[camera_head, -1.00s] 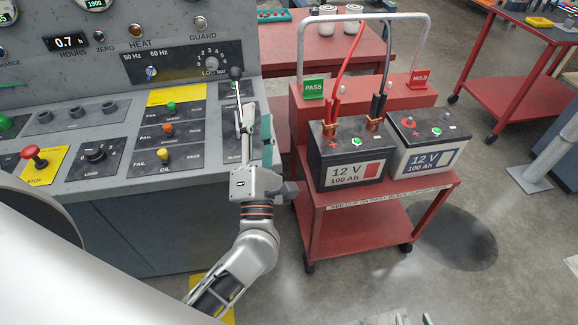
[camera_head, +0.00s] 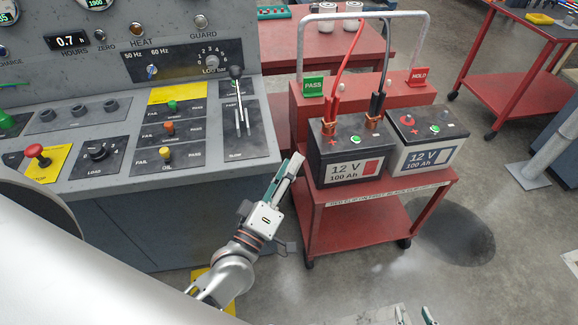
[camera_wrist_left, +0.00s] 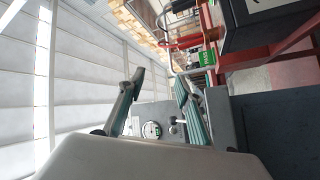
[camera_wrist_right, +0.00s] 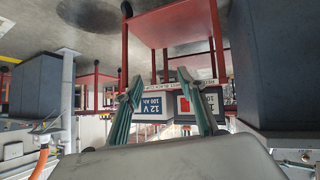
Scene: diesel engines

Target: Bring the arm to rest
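My left gripper (camera_head: 287,175) is in front of the console's right front corner, left of the red cart, apart from both. In the left wrist view its two fingers (camera_wrist_left: 158,103) stand apart with nothing between them. A black-knobbed lever (camera_head: 237,73) stands on the console panel behind it, free of the gripper. My right gripper (camera_head: 414,316) shows only its fingertips at the bottom edge of the head view. In the right wrist view its fingers (camera_wrist_right: 162,100) are spread and empty.
The grey console (camera_head: 220,164) fills the left side. The red cart (camera_head: 330,220) carries a black battery (camera_head: 325,148) with clamps on it and a grey battery (camera_head: 450,152), plus PASS (camera_head: 313,87) and HOLD (camera_head: 418,77) signs. Open floor (camera_head: 350,285) lies in front of the cart.

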